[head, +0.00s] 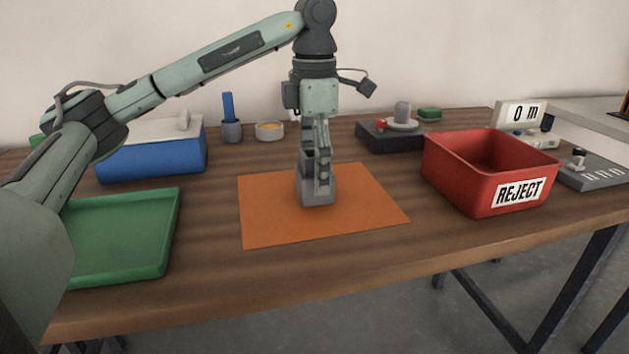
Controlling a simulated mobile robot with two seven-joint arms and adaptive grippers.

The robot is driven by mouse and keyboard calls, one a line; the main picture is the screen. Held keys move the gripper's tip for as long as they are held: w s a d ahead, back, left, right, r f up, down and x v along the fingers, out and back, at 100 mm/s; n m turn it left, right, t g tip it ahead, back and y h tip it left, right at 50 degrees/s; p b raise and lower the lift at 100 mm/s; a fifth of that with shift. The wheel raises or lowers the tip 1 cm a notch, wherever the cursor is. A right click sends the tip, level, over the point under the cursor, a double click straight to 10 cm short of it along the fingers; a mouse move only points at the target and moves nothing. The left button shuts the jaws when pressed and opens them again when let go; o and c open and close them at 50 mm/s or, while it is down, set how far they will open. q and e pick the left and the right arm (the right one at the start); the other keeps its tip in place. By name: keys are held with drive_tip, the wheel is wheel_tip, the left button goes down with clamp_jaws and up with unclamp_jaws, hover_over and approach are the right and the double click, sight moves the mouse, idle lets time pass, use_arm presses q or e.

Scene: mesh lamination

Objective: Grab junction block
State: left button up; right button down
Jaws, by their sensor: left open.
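The junction block (318,193) looks like a small grey block standing on the orange mat (272,217) in the middle of the table. My left gripper (322,171) points straight down over the block, with its fingers at the block's upper part. The gripper is open, and I cannot tell whether the fingers touch the block. The fingers hide part of the block's top. My right gripper is not in view.
A green tray (150,268) lies at left, with a blue box (155,160) behind it. A red bin marked REJECT (465,187) stands at right. A dark device (388,138), cup (232,132) and bowl (269,131) are at the back. The mat around the block is clear.

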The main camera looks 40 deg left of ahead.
use_arm(q)
wheel_tip(320, 180, down, 2)
drive_tip(key=shift+f, duration=0.1)
drive_tip(key=c, duration=1.4)
